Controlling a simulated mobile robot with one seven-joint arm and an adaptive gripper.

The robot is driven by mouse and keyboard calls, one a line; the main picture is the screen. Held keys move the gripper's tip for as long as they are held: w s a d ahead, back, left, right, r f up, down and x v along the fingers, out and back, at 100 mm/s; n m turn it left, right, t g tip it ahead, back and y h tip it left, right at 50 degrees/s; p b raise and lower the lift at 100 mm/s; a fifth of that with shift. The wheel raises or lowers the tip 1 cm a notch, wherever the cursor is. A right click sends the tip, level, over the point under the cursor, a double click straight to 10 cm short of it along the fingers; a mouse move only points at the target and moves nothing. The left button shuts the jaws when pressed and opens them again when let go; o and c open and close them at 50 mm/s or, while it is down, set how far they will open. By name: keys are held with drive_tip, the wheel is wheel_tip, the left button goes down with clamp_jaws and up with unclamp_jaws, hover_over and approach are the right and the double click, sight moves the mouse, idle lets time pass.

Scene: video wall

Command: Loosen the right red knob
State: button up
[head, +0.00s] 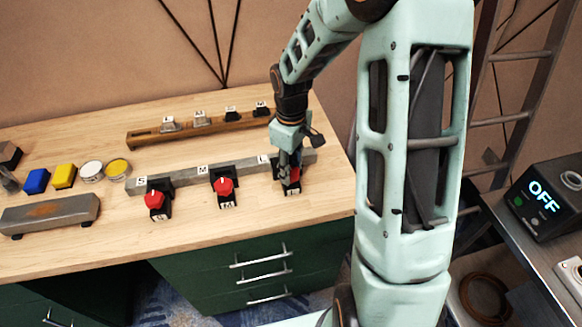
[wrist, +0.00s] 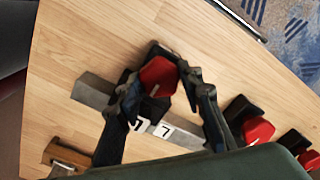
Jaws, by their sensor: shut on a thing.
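The right red knob (head: 295,175) is mostly hidden behind my gripper (head: 288,162) in the head view. In the wrist view the right red knob (wrist: 157,77) sits between the two dark fingers of my gripper (wrist: 161,84), with one finger on each side, closed on it. The knob is on a black mount at the end of a grey bar (wrist: 92,91). The middle red knob (head: 223,186) and the left red knob (head: 155,200) stand free to the left along the bar. The wrist view also shows the middle knob (wrist: 258,130) at lower right.
A wooden rail (head: 190,130) with several small fittings lies behind the grey bar. Blue (head: 37,181) and yellow (head: 64,176) buttons and a grey block (head: 48,213) are at the left. A black box reading OFF (head: 548,198) stands at the right. The table's front is clear.

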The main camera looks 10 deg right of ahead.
idle(0.3)
drive_tip(key=o, duration=1.1)
wheel_tip(320, 180, up, 12)
drive_tip(key=shift+r, duration=0.1)
